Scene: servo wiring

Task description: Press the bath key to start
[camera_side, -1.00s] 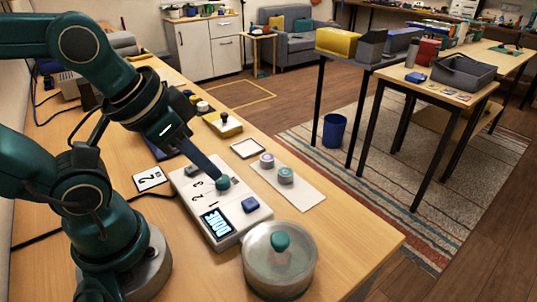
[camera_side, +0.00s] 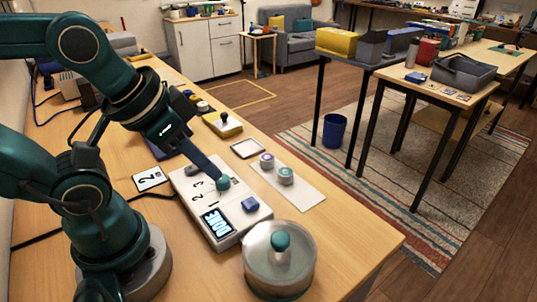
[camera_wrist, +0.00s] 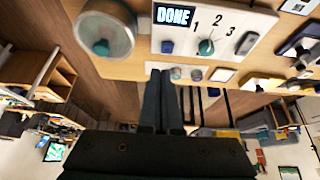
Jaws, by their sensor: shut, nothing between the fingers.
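The white control box (camera_side: 218,205) lies on the wooden bench. Its screen (camera_side: 217,224) reads DONE, and the screen also shows in the wrist view (camera_wrist: 174,16). A blue key (camera_side: 250,204) sits beside the screen; it appears in the wrist view (camera_wrist: 167,46) too. A teal dial (camera_side: 223,184) stands by the numbers 1, 2 and 3. A dark key (camera_side: 192,171) is at the far end; no label on either key is readable. My gripper (camera_side: 215,175) is shut and empty, its tip at the dial in the side view; I cannot tell whether it touches. The wrist view shows the closed fingers (camera_wrist: 160,72).
A round lidded pot (camera_side: 279,268) stands close to the box's near end. A white strip (camera_side: 305,193) with two small round jars (camera_side: 286,175) lies to the right. A number card (camera_side: 149,178) lies to the left. Bare bench lies right of the pot.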

